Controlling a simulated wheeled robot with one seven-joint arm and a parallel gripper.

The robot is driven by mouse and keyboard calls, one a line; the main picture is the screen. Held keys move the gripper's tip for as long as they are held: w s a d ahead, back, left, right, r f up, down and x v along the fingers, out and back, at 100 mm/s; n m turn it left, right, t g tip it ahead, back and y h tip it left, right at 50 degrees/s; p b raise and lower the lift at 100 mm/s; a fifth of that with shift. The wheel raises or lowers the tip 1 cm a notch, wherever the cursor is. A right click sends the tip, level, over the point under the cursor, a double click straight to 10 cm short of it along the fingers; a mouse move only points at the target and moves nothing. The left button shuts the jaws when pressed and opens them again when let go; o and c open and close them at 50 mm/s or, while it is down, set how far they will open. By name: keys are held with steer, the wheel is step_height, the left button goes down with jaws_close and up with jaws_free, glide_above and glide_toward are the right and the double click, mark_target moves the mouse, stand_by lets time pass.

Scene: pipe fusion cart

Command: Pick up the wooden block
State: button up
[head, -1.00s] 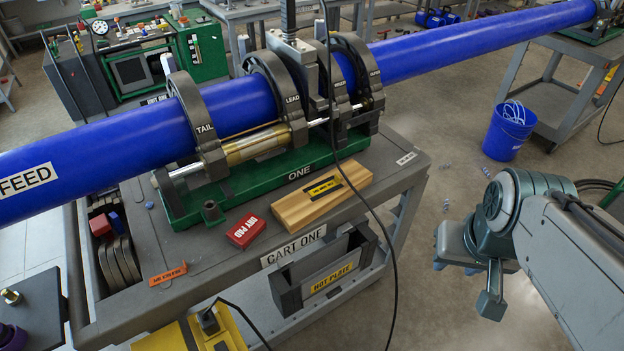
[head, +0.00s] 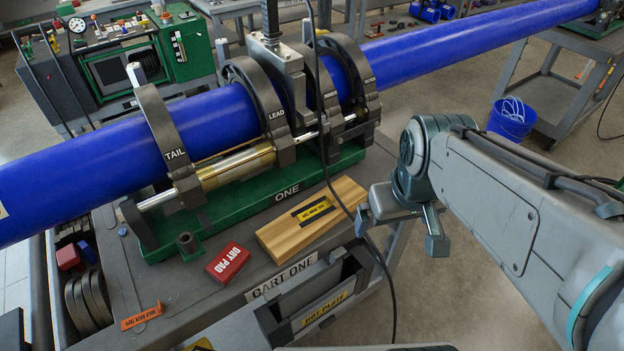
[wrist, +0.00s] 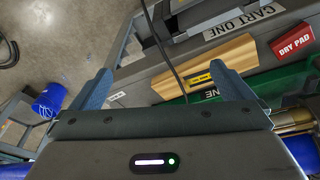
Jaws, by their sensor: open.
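The wooden block (head: 312,215) lies flat on the grey top of cart one, in front of the green clamp base. It is light striped wood with a black and yellow label on top. It also shows in the wrist view (wrist: 205,73), beyond and between my fingers. My gripper (head: 400,232) is to the right of the block and above the cart's right edge, apart from it. In the wrist view my gripper (wrist: 160,90) has its two blue-grey fingers wide apart with nothing between them.
A black cable (head: 333,180) hangs down past the block's right end. A red dry pad (head: 228,262) lies left of the block. The green clamp base (head: 260,195) with the blue pipe (head: 90,175) stands behind. The hot plate holder (head: 325,300) hangs at the cart's front.

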steer(key=w+a+f+n+g+b, duration=0.2)
steer(key=w+a+n+b, duration=0.3)
steer(key=w+n, duration=0.65)
steer(key=n+b, duration=0.1)
steer(key=n, duration=1.1)
glide_above(315, 210)
step_height(315, 210, down, 5)
steer(key=shift+g, duration=0.4)
step_height(315, 210, down, 8)
steer(key=shift+w+a, duration=0.15)
steer(key=shift+s+f, duration=0.15)
steer(key=shift+f, duration=1.25)
steer(key=shift+s+f, duration=0.1)
steer(key=shift+f, duration=1.25)
steer(key=shift+c, duration=0.3)
steer(key=shift+r, duration=0.1)
steer(key=c, duration=1.3)
steer(key=shift+o, duration=0.2)
